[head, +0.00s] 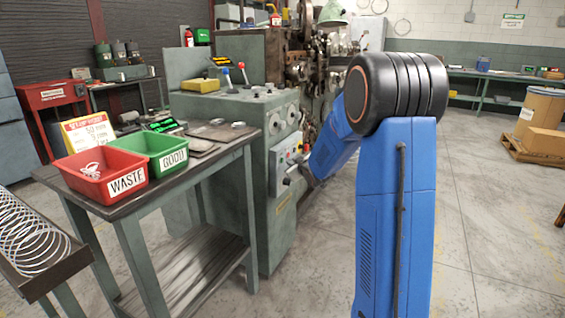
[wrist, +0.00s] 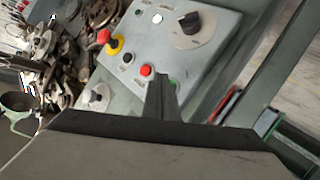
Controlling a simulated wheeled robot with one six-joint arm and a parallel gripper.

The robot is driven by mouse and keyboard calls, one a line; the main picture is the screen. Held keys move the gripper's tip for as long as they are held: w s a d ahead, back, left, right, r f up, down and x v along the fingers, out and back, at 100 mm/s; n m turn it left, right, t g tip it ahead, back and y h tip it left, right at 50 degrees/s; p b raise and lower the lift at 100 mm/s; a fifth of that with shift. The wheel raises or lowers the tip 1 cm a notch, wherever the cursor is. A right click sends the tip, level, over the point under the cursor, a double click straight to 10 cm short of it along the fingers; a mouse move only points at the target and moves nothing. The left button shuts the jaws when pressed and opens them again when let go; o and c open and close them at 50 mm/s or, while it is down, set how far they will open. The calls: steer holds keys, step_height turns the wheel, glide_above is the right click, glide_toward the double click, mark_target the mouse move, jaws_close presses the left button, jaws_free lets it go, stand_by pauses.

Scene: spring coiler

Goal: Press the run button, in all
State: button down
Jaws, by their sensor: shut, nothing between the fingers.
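The grey control panel (wrist: 135,58) of the coiler fills the upper middle of the wrist view. It carries a red mushroom button (wrist: 104,36) on a yellow collar, a smaller red button (wrist: 147,70), a white button (wrist: 157,18) and a black knob (wrist: 190,22). A bit of green (wrist: 173,84) shows just right of my fingertips, perhaps a button mostly hidden by them. The labels are too small to read. My gripper (wrist: 159,79) is shut and empty, with its tips close over the panel; I cannot tell if they touch. The panel also shows in the head view (head: 281,153).
A workbench (head: 127,208) stands left of the coiler, with a red WASTE bin (head: 128,184) and a green GOOD bin (head: 174,162). A rack of coiled springs (head: 30,243) is at the lower left.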

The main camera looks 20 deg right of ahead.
stand_by(0.4)
steer(key=shift+w+a, duration=0.3)
steer(key=shift+w+a, duration=0.2)
steer(key=shift+w, duration=0.1)
stand_by(0.8)
steer(key=shift+s+d, duration=0.1)
stand_by(0.4)
steer(key=shift+s+d, duration=0.35)
steer(key=shift+s, duration=0.2)
steer(key=shift+d, duration=0.1)
steer(key=shift+s+d, duration=0.75)
steer(key=shift+s, duration=0.25)
steer(key=shift+s+d, duration=0.7)
steer(key=shift+s, duration=0.25)
